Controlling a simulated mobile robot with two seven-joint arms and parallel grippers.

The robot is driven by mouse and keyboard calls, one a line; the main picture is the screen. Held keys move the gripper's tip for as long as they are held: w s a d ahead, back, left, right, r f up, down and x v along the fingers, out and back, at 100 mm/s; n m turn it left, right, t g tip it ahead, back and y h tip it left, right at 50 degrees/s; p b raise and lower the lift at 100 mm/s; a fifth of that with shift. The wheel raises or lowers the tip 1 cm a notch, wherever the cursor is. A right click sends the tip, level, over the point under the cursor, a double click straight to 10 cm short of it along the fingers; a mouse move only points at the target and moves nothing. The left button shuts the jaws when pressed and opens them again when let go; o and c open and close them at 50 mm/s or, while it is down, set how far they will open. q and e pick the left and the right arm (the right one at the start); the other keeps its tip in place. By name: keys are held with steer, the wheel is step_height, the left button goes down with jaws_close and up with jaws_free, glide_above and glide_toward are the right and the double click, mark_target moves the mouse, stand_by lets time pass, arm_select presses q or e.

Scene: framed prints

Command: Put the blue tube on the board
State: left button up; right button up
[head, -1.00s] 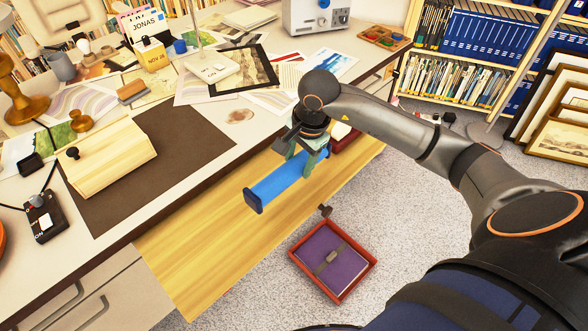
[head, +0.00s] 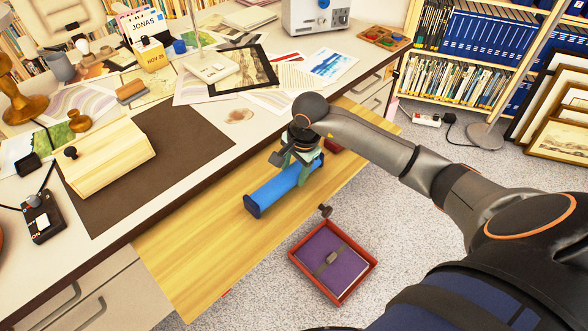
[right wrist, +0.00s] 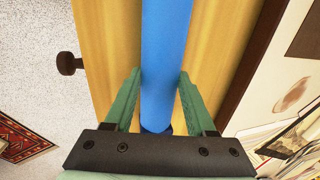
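The blue tube (head: 275,192) lies lengthwise along the pale wooden board (head: 195,255), which sticks out from the desk front. It looks to be resting on the board or just above it; I cannot tell which. My right gripper (head: 303,172) is around the tube's far part from above. In the right wrist view the tube (right wrist: 166,45) runs between the green fingers (right wrist: 160,82), whose tips meet its sides, with the board (right wrist: 110,40) behind it. My left gripper is not in view.
A dark knob (head: 325,210) sits at the board's front edge. A red tray (head: 348,288) with a purple book (head: 335,262) is on the floor below. A small red thing (head: 333,146) is partly hidden behind my gripper. The board's near left part is bare.

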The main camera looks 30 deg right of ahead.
steer(key=o, duration=0.5)
steer(key=shift+c, duration=0.2)
steer(key=shift+r, duration=0.2)
step_height(320, 180, up, 12)
steer(key=s+p, duration=0.1)
steer(key=s, duration=0.1)
steer(key=shift+s+d+f+p, duration=0.15)
steer(key=shift+s+d+p, duration=0.1)
steer(key=shift+p, duration=0.15)
steer(key=shift+w, duration=0.1)
